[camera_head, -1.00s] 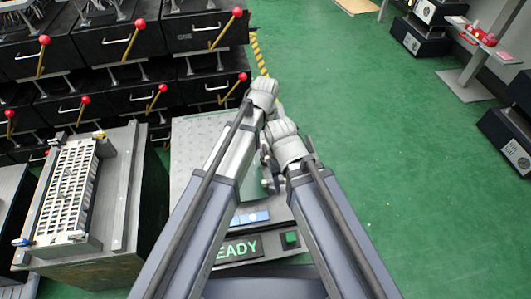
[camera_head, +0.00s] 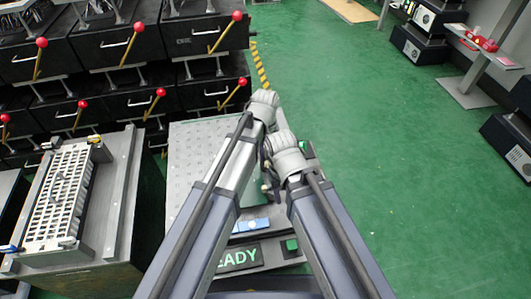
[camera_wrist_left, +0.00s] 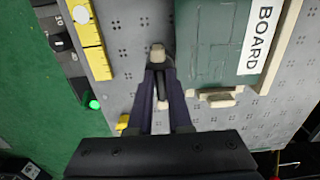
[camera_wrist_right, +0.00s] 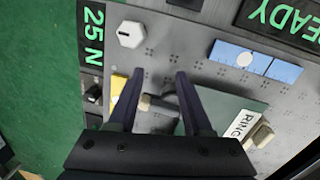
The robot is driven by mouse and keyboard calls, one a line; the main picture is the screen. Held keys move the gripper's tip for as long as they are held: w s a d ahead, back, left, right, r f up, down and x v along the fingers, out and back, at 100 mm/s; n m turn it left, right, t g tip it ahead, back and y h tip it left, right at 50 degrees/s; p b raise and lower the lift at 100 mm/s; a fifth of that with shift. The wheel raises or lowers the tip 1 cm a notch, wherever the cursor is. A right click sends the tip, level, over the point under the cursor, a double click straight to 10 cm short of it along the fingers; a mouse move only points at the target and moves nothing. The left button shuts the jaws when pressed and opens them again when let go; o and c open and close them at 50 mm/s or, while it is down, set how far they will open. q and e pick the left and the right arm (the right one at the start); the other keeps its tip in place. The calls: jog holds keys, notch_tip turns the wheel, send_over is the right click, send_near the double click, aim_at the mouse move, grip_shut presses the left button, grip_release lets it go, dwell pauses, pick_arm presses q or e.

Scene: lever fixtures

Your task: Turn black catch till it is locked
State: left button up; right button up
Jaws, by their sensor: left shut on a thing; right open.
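In the left wrist view, my left gripper (camera_wrist_left: 160,72) is shut on a narrow black piece (camera_wrist_left: 161,86), which looks like the black catch. A beige block (camera_wrist_left: 157,52) sits just beyond the fingertips, beside the green board (camera_wrist_left: 212,40). Whether the catch is locked cannot be told. In the right wrist view, my right gripper (camera_wrist_right: 159,75) is open, with its fingers apart over the panel and a pale peg (camera_wrist_right: 157,104) between and below them. The green board (camera_wrist_right: 225,108) also shows there. In the head view, my arms hide the catch.
The perforated grey panel (camera_head: 190,150) carries a blue-and-white strip (camera_head: 251,225) and a READY display (camera_head: 238,257). A grey box with a white grid (camera_head: 62,190) stands at left. Black drawers with red-knobbed levers stand behind.

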pick_arm(q)
grip_shut()
jog(key=m, duration=0.3)
jog(key=shift+m, duration=0.4)
jog(key=m, duration=0.5)
jog(key=shift+m, duration=0.3)
jog(key=m, duration=0.4)
jog(key=shift+m, duration=2.2)
